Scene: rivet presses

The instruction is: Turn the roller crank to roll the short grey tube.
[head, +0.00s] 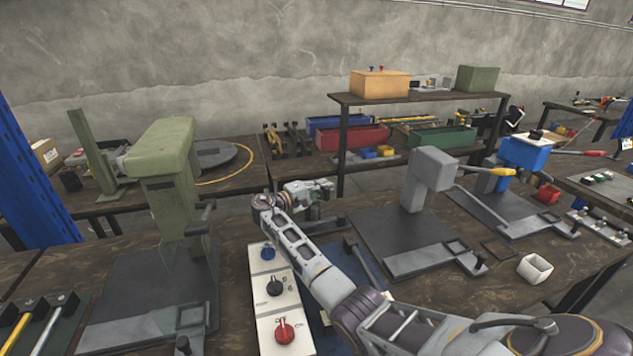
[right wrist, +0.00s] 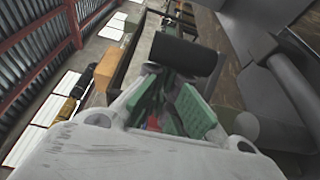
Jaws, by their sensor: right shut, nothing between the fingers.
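My right gripper (head: 318,190) is over the middle of the bench in the head view, with my arm reaching to it from the lower right. In the right wrist view its green-padded fingers (right wrist: 178,108) are shut with nothing between them. A dark cylinder (right wrist: 188,56) lies across the view just beyond the fingertips; I cannot tell whether it is the crank's grip. In the head view a dark bar (head: 328,226) shows just below the gripper. The rest of the roller is largely hidden by my arm. I cannot make out the short grey tube. My left gripper is not in view.
A green press (head: 165,165) stands to the left and a grey press (head: 428,180) to the right. A blue press (head: 525,152) is farther right. A white switch panel (head: 275,295) lies beside my arm. A small white box (head: 535,268) sits near the front right.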

